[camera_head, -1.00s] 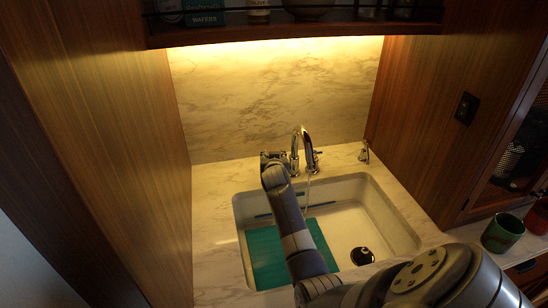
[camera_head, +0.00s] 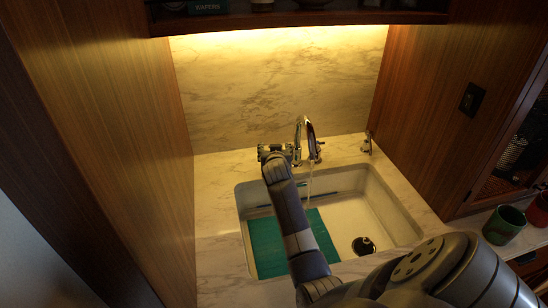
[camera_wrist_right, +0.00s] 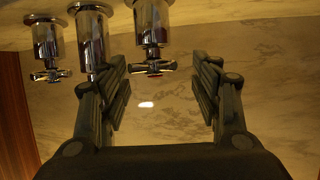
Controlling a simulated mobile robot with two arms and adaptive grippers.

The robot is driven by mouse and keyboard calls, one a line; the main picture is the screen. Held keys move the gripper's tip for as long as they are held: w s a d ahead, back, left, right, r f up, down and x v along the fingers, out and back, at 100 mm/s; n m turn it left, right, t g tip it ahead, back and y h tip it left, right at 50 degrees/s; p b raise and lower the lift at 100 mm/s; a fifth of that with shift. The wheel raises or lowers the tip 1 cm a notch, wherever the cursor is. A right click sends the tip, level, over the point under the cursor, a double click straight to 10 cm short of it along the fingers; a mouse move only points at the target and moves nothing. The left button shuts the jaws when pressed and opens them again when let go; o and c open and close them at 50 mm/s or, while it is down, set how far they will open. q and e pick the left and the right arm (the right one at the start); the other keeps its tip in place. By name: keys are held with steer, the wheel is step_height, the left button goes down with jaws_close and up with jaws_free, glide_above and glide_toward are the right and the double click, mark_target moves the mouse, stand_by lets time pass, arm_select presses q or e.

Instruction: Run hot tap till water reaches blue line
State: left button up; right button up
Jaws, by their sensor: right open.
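The chrome tap (camera_head: 309,133) stands behind the white sink (camera_head: 405,232). A thin water stream (camera_head: 310,184) falls from its spout. A blue line (camera_head: 322,197) runs along the sink's back wall, partly hidden by my right arm. The water level is hard to tell. My right gripper (camera_head: 273,152) is at the tap's left side. The right wrist view shows the tap inverted; my right gripper (camera_wrist_right: 160,88) is open, with the red-marked cross handle (camera_wrist_right: 153,67) at its fingertips, nearer the left finger. Contact is unclear. My left gripper is out of view.
A teal board (camera_head: 268,245) lies in the sink's left part, beside a dark drain (camera_head: 364,245). A small chrome fitting (camera_head: 367,144) stands right of the tap. A green mug (camera_head: 504,226) and a red mug (camera_head: 538,212) stand at the right. Wood panels flank the sink; a shelf (camera_head: 300,19) overhangs it.

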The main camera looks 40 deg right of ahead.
steer(key=v, duration=0.9)
steer(key=shift+a, duration=0.2)
steer(key=shift+r, duration=0.1)
